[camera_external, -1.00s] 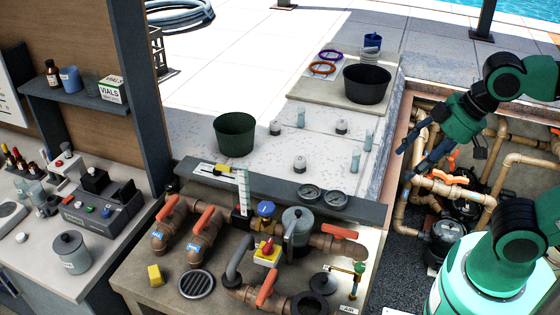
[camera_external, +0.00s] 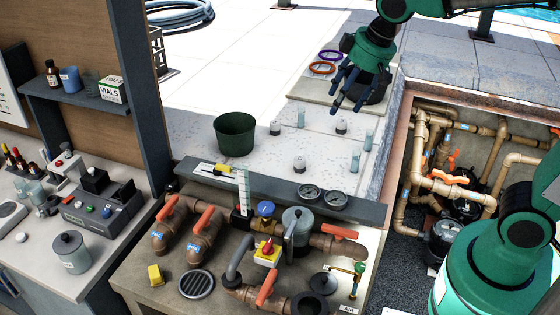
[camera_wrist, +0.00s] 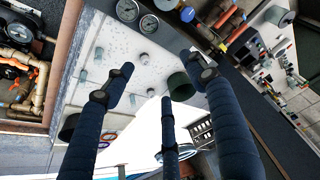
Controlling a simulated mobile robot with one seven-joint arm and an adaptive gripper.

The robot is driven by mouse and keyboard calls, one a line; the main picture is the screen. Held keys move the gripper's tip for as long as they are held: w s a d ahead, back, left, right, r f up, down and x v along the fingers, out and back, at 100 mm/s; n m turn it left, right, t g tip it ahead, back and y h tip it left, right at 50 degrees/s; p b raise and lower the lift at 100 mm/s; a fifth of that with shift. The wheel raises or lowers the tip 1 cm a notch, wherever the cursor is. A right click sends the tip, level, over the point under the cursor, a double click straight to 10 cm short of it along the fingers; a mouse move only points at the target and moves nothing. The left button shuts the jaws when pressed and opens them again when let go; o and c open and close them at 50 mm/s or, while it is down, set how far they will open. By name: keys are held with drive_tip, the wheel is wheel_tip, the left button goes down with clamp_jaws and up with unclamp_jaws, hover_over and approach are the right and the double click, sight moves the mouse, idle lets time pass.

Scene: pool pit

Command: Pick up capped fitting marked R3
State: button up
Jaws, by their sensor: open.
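Several small grey-capped fittings stand apart on the pale slab: one at the front (camera_external: 299,164), one at the left (camera_external: 275,127) and one at the right (camera_external: 341,127). Their markings are too small to read, so I cannot tell which is R3. My gripper (camera_external: 347,98) is open and empty, its fingers spread, above the far right of the slab in front of the black bucket. In the wrist view my gripper (camera_wrist: 160,80) spreads its three fingers over the slab, with a capped fitting (camera_wrist: 146,57) visible between them.
Several pale translucent cylinders (camera_external: 355,161) stand on the slab. A green bucket (camera_external: 235,135) is at its left. A bench with gauges (camera_external: 309,193) and valves edges the front. A pipe pit (camera_external: 440,175) lies right. Purple and orange rings (camera_external: 322,68) lie behind.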

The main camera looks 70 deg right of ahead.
drive_tip(key=w+d+m+g+p, duration=0.1)
drive_tip(key=w+d+p, duration=0.2)
drive_tip(key=w+d, duration=0.7)
drive_tip(key=m+g+p, duration=0.2)
drive_tip(key=m+p, duration=0.2)
drive_tip(key=p, duration=0.4)
hover_over(275, 122)
drive_tip(key=s, duration=0.2)
wheel_tip(275, 122, down, 22)
drive_tip(key=shift+w+a, duration=0.2)
drive_tip(key=shift+a, duration=0.2)
drive_tip(key=shift+w+d+f+p, duration=0.1)
drive_tip(key=shift+w+f+p, duration=0.05)
drive_tip(key=shift+f, duration=1.3)
drive_tip(key=shift+w+d+f+p, duration=0.1)
drive_tip(key=shift+w+f+p, duration=0.1)
drive_tip(key=shift+f, duration=1.2)
drive_tip(key=shift+w+d+f+p, duration=0.1)
drive_tip(key=shift+f+p, duration=0.05)
drive_tip(key=shift+f, duration=1.3)
drive_tip(key=shift+f, duration=0.1)
drive_tip(key=shift+w+f+p, duration=0.15)
drive_tip(key=shift+f+p, duration=0.2)
drive_tip(key=shift+f, duration=0.9)
drive_tip(key=shift+w+f+p, duration=0.15)
drive_tip(key=shift+f+p, duration=0.2)
drive_tip(key=shift+f, duration=0.85)
